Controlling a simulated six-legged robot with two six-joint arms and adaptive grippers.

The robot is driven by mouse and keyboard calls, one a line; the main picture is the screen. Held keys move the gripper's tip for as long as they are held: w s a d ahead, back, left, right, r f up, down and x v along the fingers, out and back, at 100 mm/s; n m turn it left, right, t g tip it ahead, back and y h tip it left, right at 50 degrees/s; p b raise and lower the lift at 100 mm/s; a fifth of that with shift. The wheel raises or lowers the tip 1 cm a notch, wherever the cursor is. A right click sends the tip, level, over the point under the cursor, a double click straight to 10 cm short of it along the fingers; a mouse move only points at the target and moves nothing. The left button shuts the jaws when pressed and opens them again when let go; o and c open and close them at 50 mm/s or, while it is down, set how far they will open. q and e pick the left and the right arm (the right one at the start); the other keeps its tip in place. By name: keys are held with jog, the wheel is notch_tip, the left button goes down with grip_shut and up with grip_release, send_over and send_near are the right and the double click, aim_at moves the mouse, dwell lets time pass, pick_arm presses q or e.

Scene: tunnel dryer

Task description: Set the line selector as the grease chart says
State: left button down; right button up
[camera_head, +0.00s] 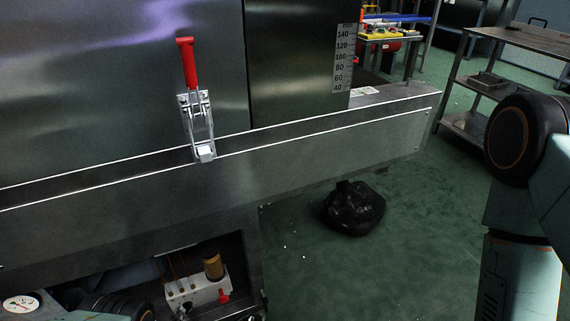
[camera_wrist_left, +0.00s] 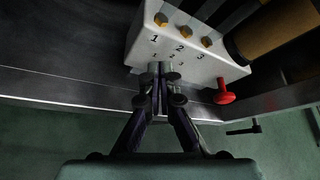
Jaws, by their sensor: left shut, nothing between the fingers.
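The white grease block (camera_head: 190,291) sits in the open bay under the machine, lower left in the head view. In the left wrist view the block (camera_wrist_left: 145,52) carries brass fittings marked 1, 2 and 3, with smaller numbers on its front face. A red knob (camera_wrist_left: 223,92) stands at its right end and also shows in the head view (camera_head: 223,296). My left gripper (camera_wrist_left: 161,78) is shut and empty, its tips at the front face near the small 1. The fingertips hide part of that face; I cannot make out the selector's setting. No readable grease chart shows.
A brass cylinder (camera_head: 213,266) stands behind the block. A red-handled clamp (camera_head: 188,65) is on the machine front above. A black bag (camera_head: 354,208) lies on the floor; a steel table (camera_head: 520,38) stands at the right.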

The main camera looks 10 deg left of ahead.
pick_arm(q)
jog(key=shift+w+a, duration=0.2)
jog(key=shift+w, duration=0.05)
jog(key=shift+w+d+f, duration=0.15)
jog(key=shift+d+f, duration=0.15)
jog(key=shift+f, duration=0.25)
dwell(0.9)
jog(key=shift+w+d+r, duration=0.1)
dwell(0.4)
jog(key=shift+r, duration=0.1)
jog(key=shift+r, duration=0.25)
jog(key=s+d+p, duration=0.1)
jog(key=s+d, duration=0.1)
jog(key=s, duration=0.3)
jog(key=shift+s+d, duration=0.25)
jog(key=shift+d, duration=0.05)
dwell(0.4)
jog(key=shift+r+p, duration=0.1)
jog(key=shift+p, duration=0.3)
